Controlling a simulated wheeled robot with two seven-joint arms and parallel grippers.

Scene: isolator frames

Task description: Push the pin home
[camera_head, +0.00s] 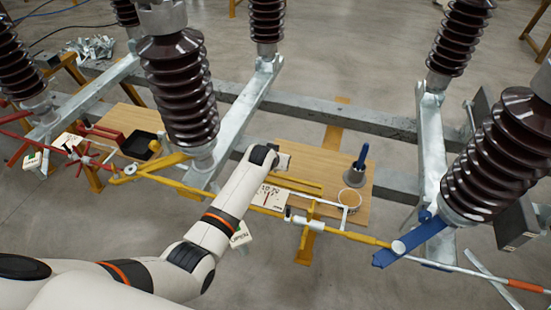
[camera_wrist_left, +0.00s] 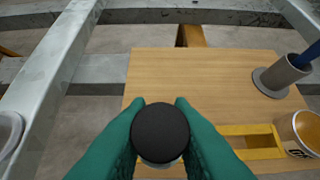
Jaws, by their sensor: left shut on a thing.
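My left gripper (camera_head: 283,161) is over the wooden board (camera_head: 334,190) in the head view. In the left wrist view its green fingers (camera_wrist_left: 160,106) are shut around an upright thing with a round black top (camera_wrist_left: 160,132). A pale part of it shows just below the top; its lower end is hidden. I cannot tell whether this thing is the pin. A yellow slotted bar (camera_wrist_left: 250,138) lies on the board to the right of the fingers. No other pin can be made out. My right gripper is not in view.
A grey holder with a blue handle (camera_head: 360,158) and a small round tub (camera_head: 349,198) stand on the board's right side. Brown ribbed insulators (camera_head: 180,88) and steel beams (camera_head: 247,105) flank it. A yellow rod (camera_head: 345,233) runs along the front. The board's far part is clear.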

